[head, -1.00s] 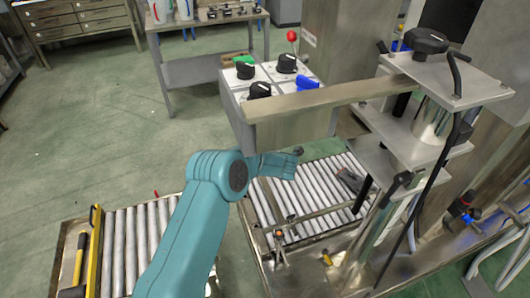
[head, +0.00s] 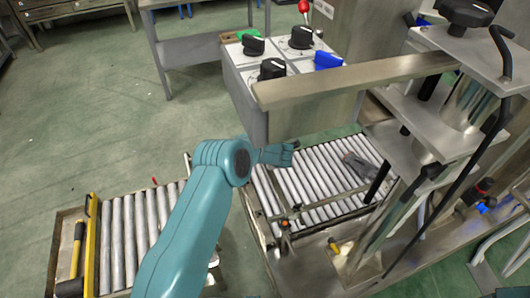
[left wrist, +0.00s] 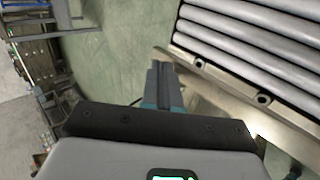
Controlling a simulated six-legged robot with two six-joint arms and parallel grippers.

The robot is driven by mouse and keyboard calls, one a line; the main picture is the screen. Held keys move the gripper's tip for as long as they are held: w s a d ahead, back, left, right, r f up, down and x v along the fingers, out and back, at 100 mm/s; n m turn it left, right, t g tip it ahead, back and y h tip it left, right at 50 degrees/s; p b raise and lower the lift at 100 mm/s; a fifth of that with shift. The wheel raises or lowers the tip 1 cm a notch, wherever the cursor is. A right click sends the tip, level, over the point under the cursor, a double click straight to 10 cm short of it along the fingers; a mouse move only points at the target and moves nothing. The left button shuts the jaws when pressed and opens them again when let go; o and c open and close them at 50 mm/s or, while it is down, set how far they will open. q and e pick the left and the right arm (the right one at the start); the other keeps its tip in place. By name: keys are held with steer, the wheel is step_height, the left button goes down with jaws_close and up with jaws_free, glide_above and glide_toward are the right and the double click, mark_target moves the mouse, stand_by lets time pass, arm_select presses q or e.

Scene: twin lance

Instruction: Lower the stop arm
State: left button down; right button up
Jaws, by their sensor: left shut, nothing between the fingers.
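A long flat metal bar (head: 355,80) reaches level from the machine at the right across the front of the control box (head: 250,100). A thinner metal bar (head: 330,200) runs low across the roller conveyor (head: 315,165), with a small orange-tipped part (head: 285,224) near its left end. I cannot tell for certain which bar is the stop arm. My left gripper (head: 285,154) is shut and empty, below the flat bar and over the conveyor's left edge. In the left wrist view its closed fingers (left wrist: 162,78) point towards the floor beside the rollers. My right gripper is not in view.
The control box carries black knobs, a blue knob (head: 328,61) and a green part. A second roller section (head: 140,225) with a yellow-edged side (head: 91,245) stands at lower left. A dark tool-like object (head: 362,167) lies on the rollers. Open green floor lies left.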

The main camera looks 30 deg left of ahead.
arm_select(q)
steer(key=shift+f, duration=0.5)
steer(key=shift+b, duration=0.3)
steer(key=p+v, duration=0.1)
steer(key=v, duration=0.6)
steer(key=shift+s+d+r, duration=0.1)
steer(key=shift+d+r, duration=0.1)
steer(key=shift+r, duration=0.1)
steer(key=shift+f, duration=0.15)
